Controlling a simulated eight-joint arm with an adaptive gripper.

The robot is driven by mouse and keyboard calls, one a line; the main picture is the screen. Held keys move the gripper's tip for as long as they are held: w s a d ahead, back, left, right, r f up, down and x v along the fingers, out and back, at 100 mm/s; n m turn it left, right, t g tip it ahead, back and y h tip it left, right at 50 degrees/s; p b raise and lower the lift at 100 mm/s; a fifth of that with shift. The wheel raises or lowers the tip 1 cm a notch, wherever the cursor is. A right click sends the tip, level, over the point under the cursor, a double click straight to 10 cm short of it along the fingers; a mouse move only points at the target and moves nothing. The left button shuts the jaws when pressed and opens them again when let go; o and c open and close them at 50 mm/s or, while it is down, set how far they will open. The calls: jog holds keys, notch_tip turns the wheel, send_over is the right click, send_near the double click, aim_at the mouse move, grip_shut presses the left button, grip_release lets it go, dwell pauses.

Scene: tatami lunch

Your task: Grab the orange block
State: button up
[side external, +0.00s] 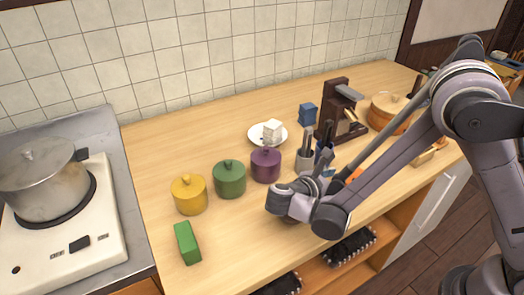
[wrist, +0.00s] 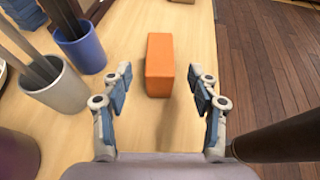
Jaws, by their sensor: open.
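The orange block (wrist: 159,64) lies on the wooden counter in the wrist view, centred ahead of my gripper. My gripper (wrist: 160,84) is open, with one blue-padded finger to each side of the block and a gap on both sides. Nothing is held. In the side external view only a small orange patch of the block (side external: 354,175) shows behind my arm, and the rest is hidden. My gripper (side external: 327,172) is low over the counter there, mostly hidden by my wrist. How high the fingertips are above the counter is hard to tell.
A blue cup (wrist: 80,47) and a grey cup (wrist: 56,88) with utensils stand left of my gripper. The counter edge and wood floor (wrist: 265,60) are to the right. Purple (side external: 265,166), green (side external: 229,181) and yellow (side external: 189,196) pots and a green block (side external: 187,243) stand farther left.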

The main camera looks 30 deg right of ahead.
jog(key=x, duration=0.7)
jog(key=shift+d, duration=0.1)
jog(key=c, duration=1.2)
